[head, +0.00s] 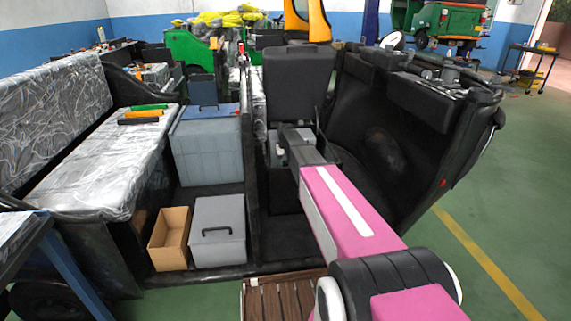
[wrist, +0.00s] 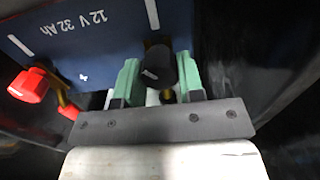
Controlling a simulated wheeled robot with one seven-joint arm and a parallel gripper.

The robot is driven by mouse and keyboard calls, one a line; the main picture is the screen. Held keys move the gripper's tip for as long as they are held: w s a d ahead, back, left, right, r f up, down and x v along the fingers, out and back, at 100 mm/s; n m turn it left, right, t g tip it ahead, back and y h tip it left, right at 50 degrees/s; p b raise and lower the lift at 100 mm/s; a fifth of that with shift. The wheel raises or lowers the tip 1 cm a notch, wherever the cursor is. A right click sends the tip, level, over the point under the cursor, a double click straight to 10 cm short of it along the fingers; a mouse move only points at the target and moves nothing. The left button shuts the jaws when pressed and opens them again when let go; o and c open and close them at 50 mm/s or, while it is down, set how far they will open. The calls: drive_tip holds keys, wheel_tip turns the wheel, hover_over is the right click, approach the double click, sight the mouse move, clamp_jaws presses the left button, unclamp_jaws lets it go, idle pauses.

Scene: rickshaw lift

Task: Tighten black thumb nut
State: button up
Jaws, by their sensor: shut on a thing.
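The black thumb nut (wrist: 158,65) shows in the wrist view between the two green fingers of my gripper (wrist: 158,80). The fingers are shut on it from both sides. It sits at the edge of a dark blue battery (wrist: 85,40) marked "12 V 32 Ah". Some brass-coloured metal shows just below the nut, and its thread is hidden. In the head view my pink arm reaches into the rickshaw by the raised seat, and the gripper and nut are hidden there.
A red thumb nut (wrist: 28,85) sits on the battery's other terminal, left of my gripper. Dark walls stand close on both sides of the battery. In the head view, a raised black seat (head: 298,85), a grey box (head: 217,232) and a cardboard box (head: 169,240) are near my arm.

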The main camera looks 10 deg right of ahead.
drive_tip(key=m, duration=0.3)
drive_tip(key=shift+m, duration=0.3)
drive_tip(key=shift+d+m, duration=0.1)
drive_tip(key=shift+m, duration=1.9)
drive_tip(key=o, duration=0.6)
drive_tip(key=shift+o, duration=0.2)
wheel_tip(320, 180, up, 11)
